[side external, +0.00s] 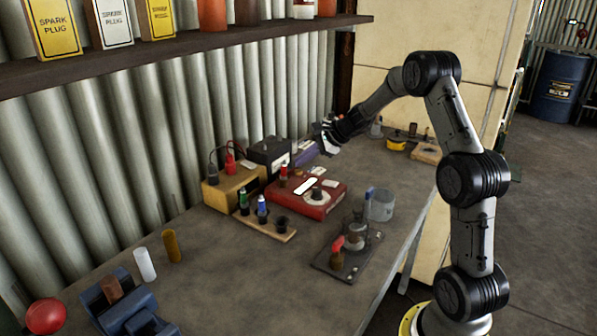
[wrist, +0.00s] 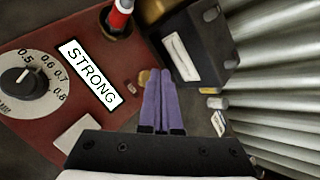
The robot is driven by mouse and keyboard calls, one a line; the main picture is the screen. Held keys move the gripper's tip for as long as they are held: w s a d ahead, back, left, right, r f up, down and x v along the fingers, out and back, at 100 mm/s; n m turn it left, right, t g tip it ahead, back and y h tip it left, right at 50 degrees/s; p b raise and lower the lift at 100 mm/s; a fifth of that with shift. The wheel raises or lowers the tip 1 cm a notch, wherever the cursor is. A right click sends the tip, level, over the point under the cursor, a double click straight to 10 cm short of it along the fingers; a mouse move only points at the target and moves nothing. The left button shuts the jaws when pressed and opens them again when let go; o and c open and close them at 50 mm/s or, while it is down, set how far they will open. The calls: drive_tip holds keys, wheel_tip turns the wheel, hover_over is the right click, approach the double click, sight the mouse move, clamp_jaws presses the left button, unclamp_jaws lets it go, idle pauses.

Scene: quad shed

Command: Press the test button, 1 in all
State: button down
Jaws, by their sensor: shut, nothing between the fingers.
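A red tester box (side external: 300,208) sits on the bench; it also fills the left of the wrist view (wrist: 30,130). On it are a white label reading STRONG (wrist: 90,75), a round dial (wrist: 25,85) and a pale square pad (wrist: 78,133). A small brass round part (wrist: 144,77) lies at its edge, partly beside my fingers. I cannot tell which part is the test button. My gripper (wrist: 170,68) is shut and empty, its purple fingers at the back edge of the box; they also show in the side view (side external: 294,162). I cannot tell whether they touch anything.
A red-topped plug (wrist: 121,14) stands in the box's corner. A black box (wrist: 195,45) is close beside my fingers, near the corrugated wall (wrist: 270,70). A yellow box (side external: 232,188), a wooden plug holder (side external: 262,229) and a dark plate fixture (side external: 330,265) stand nearer.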

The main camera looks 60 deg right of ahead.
sight(302, 174)
drive_tip(key=shift+r, duration=0.15)
drive_tip(key=shift+r, duration=2.35)
drive_tip(key=s+a+r+n+y, duration=0.15)
drive_tip(key=a+r+n, duration=0.35)
drive_tip(key=a+r, duration=0.95)
drive_tip(key=s+a+n, duration=0.6)
drive_tip(key=s+a, duration=0.5)
drive_tip(key=a, duration=0.1)
drive_tip(key=s+a+f+n+g+h, duration=0.15)
drive_tip(key=s+n, duration=0.25)
drive_tip(key=s, duration=0.4)
drive_tip(key=s+a+f+n+g, duration=0.1)
drive_tip(key=s+a+f+n, duration=0.15)
drive_tip(key=s+n, duration=0.4)
drive_tip(key=s+d+f+n+h, duration=0.2)
drive_tip(key=s+d+f+n, duration=0.1)
drive_tip(key=s+f, duration=0.3)
drive_tip(key=shift+s+d+g, duration=0.2)
drive_tip(key=shift+d+g, duration=0.25)
drive_tip(key=shift+d, duration=0.2)
